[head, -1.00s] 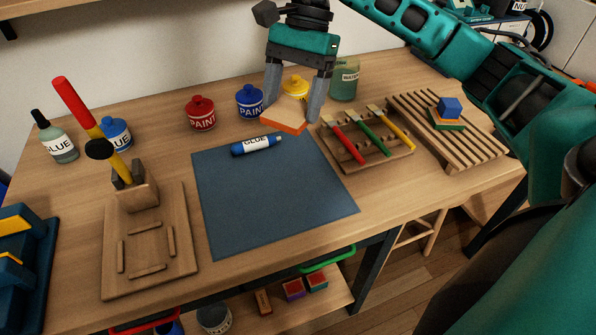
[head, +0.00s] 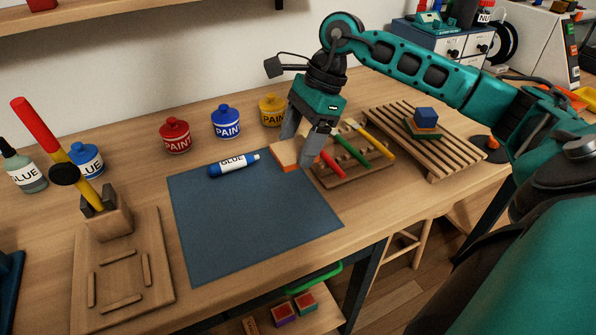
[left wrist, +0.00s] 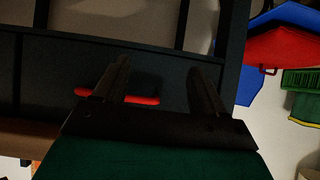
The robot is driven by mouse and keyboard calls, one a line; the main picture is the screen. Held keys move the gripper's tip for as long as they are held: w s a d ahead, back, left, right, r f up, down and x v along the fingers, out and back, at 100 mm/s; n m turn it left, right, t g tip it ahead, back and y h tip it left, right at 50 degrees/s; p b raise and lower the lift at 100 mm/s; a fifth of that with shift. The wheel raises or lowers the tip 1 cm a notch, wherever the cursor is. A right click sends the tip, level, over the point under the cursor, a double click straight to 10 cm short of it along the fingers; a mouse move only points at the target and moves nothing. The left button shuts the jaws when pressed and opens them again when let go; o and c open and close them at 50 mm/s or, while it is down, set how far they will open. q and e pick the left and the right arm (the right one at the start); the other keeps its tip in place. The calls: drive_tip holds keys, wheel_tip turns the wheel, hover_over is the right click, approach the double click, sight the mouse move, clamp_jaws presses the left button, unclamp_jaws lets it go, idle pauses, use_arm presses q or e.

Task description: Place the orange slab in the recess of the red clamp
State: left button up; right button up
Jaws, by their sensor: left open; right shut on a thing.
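The orange slab (head: 283,155), with a pale wood-coloured top and orange edge, is between the fingers of my right gripper (head: 293,152), which is shut on it. It is over the right back corner of the blue-grey mat, beside the brush rack; its height above the table is hard to tell. The red clamp (head: 35,123) is at the left, with a red handle, yellow arm and raised black tip on a wooden base. Its recess (head: 120,275), framed by wooden strips, is empty. My left gripper (left wrist: 158,66) shows only in the left wrist view, open and empty.
A glue tube (head: 234,165) lies on the mat (head: 250,220). Paint pots (head: 175,137) and glue bottles (head: 22,170) stand along the back. The brush rack (head: 350,170) and a slatted rack (head: 440,150) with stacked blocks are at the right. The mat's front is clear.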

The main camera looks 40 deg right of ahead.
sight(292, 185)
drive_tip(key=shift+f, duration=3.5)
drive_tip(key=shift+f+b, duration=0.2)
drive_tip(key=shift+b, duration=0.15)
drive_tip(key=o, duration=1)
drive_tip(key=shift+o, duration=0.2)
drive_tip(key=shift+r, duration=0.15)
